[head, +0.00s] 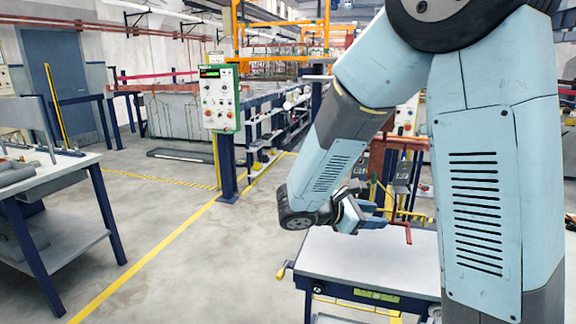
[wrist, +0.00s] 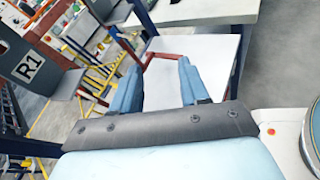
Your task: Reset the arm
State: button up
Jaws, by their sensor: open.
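My arm reaches down and forward from the upper right of the head view. My gripper (head: 380,215) hangs above a white-topped table (head: 350,262). In the wrist view, the two blue fingers of my gripper (wrist: 158,75) stand apart with nothing between them. Part of the white tabletop (wrist: 218,55) shows beyond them. A dark red bar frame (wrist: 168,55) shows past the fingertips. In the head view, a red upright (head: 407,236) stands just right of the gripper. Whether the fingers touch the red frame, I cannot tell.
A green-and-white control panel (head: 218,98) stands on a blue post left of centre. A workbench (head: 50,178) with grey parts is at the left. Yellow lines mark the floor (head: 160,262), which is open between bench and table. A dark board marked R1 (wrist: 30,65) shows in the wrist view.

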jog(key=s+d+r+m+g+y, duration=0.2)
jog(key=s+d+m+y, duration=0.1)
jog(key=s+m, duration=0.25)
jog(key=s+d+r+m+g+y, duration=0.2)
jog(key=s+d+m+y, duration=0.15)
jog(key=s, duration=0.25)
jog(key=s+a+r+m+t+y, duration=0.4)
jog(key=s+r+m+t+y, duration=0.1)
jog(key=m, duration=0.4)
jog(key=shift+s+r+y, duration=0.9)
jog(key=shift+s+y, duration=0.05)
jog(key=shift+y, duration=0.1)
jog(key=shift+d, duration=0.1)
dwell(0.6)
